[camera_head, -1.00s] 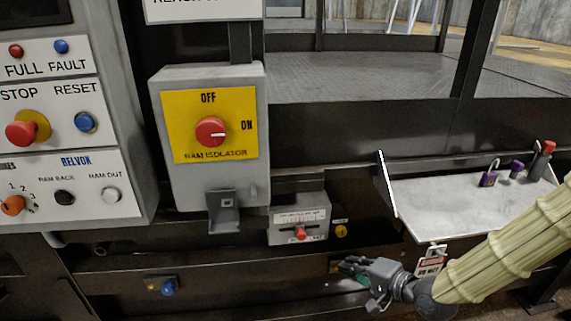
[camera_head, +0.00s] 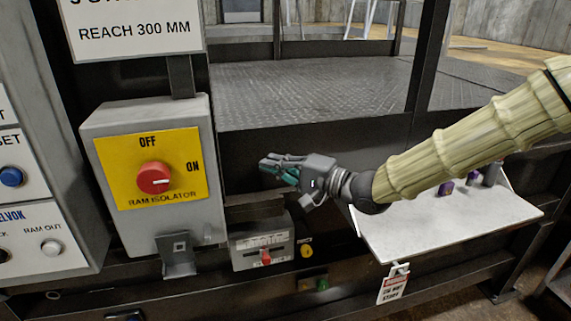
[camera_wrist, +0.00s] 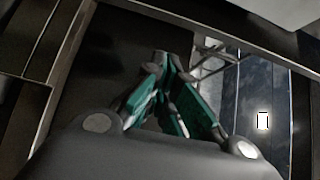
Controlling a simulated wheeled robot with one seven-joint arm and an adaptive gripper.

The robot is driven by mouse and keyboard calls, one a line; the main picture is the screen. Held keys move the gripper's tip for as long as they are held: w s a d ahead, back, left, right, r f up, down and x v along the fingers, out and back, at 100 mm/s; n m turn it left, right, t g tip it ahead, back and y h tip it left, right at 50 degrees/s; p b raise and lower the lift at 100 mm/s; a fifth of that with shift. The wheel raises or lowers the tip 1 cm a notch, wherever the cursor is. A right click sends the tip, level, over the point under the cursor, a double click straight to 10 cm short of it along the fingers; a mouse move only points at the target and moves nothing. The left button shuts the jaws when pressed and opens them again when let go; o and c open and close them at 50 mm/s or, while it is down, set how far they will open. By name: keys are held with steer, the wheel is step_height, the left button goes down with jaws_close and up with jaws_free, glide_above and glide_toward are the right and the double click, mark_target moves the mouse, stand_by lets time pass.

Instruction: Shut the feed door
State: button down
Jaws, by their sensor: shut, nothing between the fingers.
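I cannot pick out the feed door for certain in either view. My gripper (camera_head: 272,169) is shut and empty in the head view, just right of the grey isolator box and in front of a dark panel below the framed opening. In the wrist view its green-padded fingers (camera_wrist: 168,65) come together, with dark metal framing around them. My arm reaches in from the right.
The ram isolator's red knob (camera_head: 153,178) points towards ON. A small grey box with a red lever (camera_head: 265,257) is below my gripper. A pale shelf (camera_head: 440,230) with small padlock-like items lies under my arm. The checkered plate (camera_head: 310,90) behind is clear.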

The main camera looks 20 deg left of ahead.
mark_target(220, 164)
steer(key=p+x, duration=0.1)
steer(key=x, duration=0.4)
steer(key=shift+w+a, duration=0.1)
steer(key=shift+a, duration=0.15)
steer(key=shift+s+a+p, duration=0.6)
steer(key=shift+a+p, duration=0.05)
steer(key=shift+a, duration=0.15)
steer(key=shift+s+a, duration=0.45)
steer(key=shift+a, duration=0.3)
steer(key=a, duration=0.1)
steer(key=s+a, duration=0.2)
steer(key=a, duration=0.1)
steer(key=shift+s, duration=0.25)
